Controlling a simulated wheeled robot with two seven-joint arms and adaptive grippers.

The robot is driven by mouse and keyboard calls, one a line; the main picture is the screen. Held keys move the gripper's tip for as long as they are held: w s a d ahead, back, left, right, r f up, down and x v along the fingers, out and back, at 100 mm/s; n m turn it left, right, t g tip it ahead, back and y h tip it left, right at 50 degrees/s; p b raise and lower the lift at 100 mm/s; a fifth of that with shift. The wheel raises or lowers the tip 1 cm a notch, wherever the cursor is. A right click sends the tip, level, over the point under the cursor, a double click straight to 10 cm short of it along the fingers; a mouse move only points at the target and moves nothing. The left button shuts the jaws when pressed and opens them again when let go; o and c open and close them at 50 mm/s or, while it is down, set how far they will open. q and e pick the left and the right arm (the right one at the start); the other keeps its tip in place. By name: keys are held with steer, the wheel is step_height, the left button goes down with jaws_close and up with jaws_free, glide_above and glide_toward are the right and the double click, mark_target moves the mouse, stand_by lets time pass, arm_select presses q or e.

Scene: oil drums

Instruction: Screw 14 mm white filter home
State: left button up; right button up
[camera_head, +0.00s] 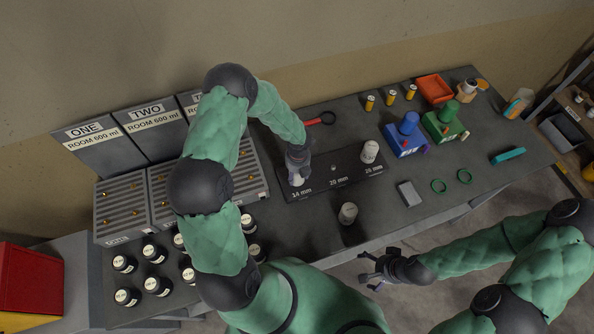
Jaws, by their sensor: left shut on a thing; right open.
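A dark plate (318,193) lies on the bench with places marked 14 mm, 20 mm and a third size at the right. My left gripper (298,174) points down over the 14 mm place. It is shut on a white filter (297,182), whose top is mostly hidden by the fingers; I cannot tell how deep it sits. Another white filter (370,151) stands upright at the plate's right end. A greyish-white filter (348,213) stands on the bench in front of the plate. My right gripper (377,272) is open and empty, off the bench's front edge.
A red-handled ring tool (322,118) lies behind the plate.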

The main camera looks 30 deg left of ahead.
arm_select(q)
steer(key=shift+w+r, duration=0.1)
steer(key=m+p, duration=0.1)
steer(key=m, duration=0.1)
steer(key=m+p, duration=0.1)
steer(key=p, duration=0.1)
steer(key=shift+r+m, duration=0.2)
steer(key=shift+m, duration=0.2)
steer(key=shift+f+m+p, duration=0.2)
steer(key=shift+m+p, duration=0.4)
steer(key=shift+m, duration=0.6)
steer(key=o, duration=1.4)
steer(key=shift+o, duration=0.2)
steer(key=shift+f, duration=0.1)
